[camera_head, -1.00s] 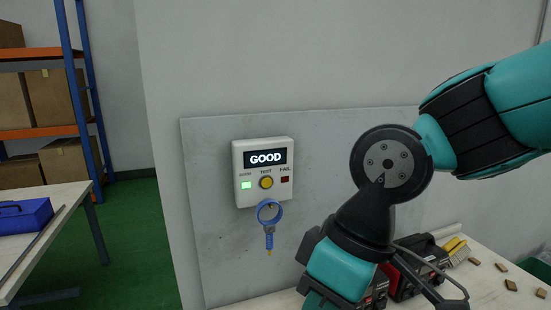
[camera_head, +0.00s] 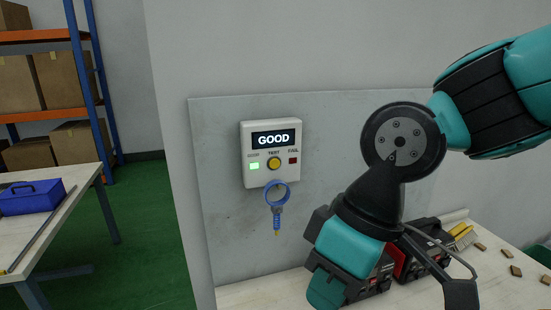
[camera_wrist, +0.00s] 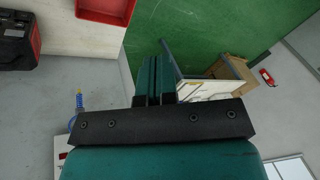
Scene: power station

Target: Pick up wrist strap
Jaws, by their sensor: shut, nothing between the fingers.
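The blue wrist strap (camera_head: 277,194) hangs in a loop below the white tester box (camera_head: 271,153), in front of the grey wall panel. Its lower end has a yellowish tip. In the wrist view, the strap (camera_wrist: 79,99) shows at the left, beside the gripper body. My gripper (camera_wrist: 157,62) is shut and empty, its teal fingers together and away from the strap. The tester display reads GOOD, with a green light lit.
A wooden bench (camera_head: 240,294) runs below the panel, with black and red equipment (camera_head: 422,243), a yellow brush (camera_head: 462,235) and small wooden pieces. Another table (camera_head: 78,187) at left holds a blue toolbox (camera_head: 31,196). Green floor (camera_head: 140,235) lies between them.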

